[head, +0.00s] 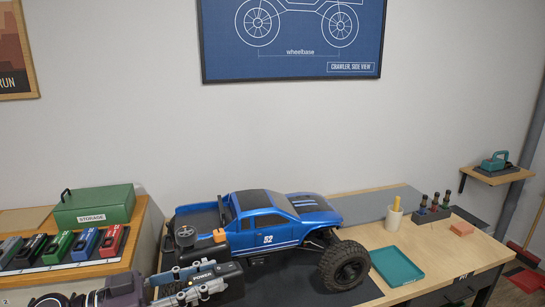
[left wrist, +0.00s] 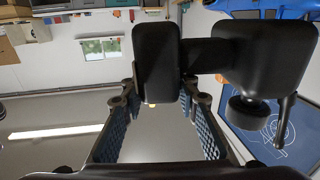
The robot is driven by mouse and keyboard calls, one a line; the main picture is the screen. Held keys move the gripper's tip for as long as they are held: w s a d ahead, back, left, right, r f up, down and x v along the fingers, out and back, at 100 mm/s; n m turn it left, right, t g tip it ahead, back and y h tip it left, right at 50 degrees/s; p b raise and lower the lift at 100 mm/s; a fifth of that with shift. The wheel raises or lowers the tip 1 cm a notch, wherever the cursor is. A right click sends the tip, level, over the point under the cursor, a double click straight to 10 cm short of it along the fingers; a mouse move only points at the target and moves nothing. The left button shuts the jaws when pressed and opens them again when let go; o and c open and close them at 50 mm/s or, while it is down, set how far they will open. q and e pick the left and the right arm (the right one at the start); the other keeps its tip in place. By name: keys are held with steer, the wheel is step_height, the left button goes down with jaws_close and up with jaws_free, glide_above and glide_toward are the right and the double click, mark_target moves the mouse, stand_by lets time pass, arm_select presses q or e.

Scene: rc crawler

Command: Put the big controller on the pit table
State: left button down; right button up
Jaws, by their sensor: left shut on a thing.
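The big controller (head: 205,246) is black, with a round wheel and an orange part on top. My left gripper (head: 218,275) is shut on it, in front of the blue truck in the head view. In the left wrist view the controller (left wrist: 265,55) is close up, with one black block between the fingers (left wrist: 155,115). The pit table (head: 440,252) has a light wood top and a PIT label on its front. I cannot tell whether the controller touches anything below. My right gripper is out of view.
The blue truck (head: 265,222) stands on a dark mat (head: 370,291) on the pit table. A green storage box (head: 95,204) is on the left bench.

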arm_select(q)
steer(key=s+d+f+n+t+y, duration=0.1)
steer(key=s+f+n+t+y, duration=0.15)
steer(key=f, duration=0.25)
steer(key=s+d+f+n+t+y, duration=0.2)
steer(key=f+n+t, duration=0.1)
steer(key=f+t, duration=0.15)
steer(key=s+a+f+n+t+y, duration=0.1)
steer(key=s+a+n+t+y, duration=0.2)
steer(key=s+a+n+y, duration=0.4)
steer(key=s+a+y, duration=0.2)
steer(key=s+y, duration=0.1)
steer(key=y, duration=0.2)
steer(key=shift+s, duration=0.2)
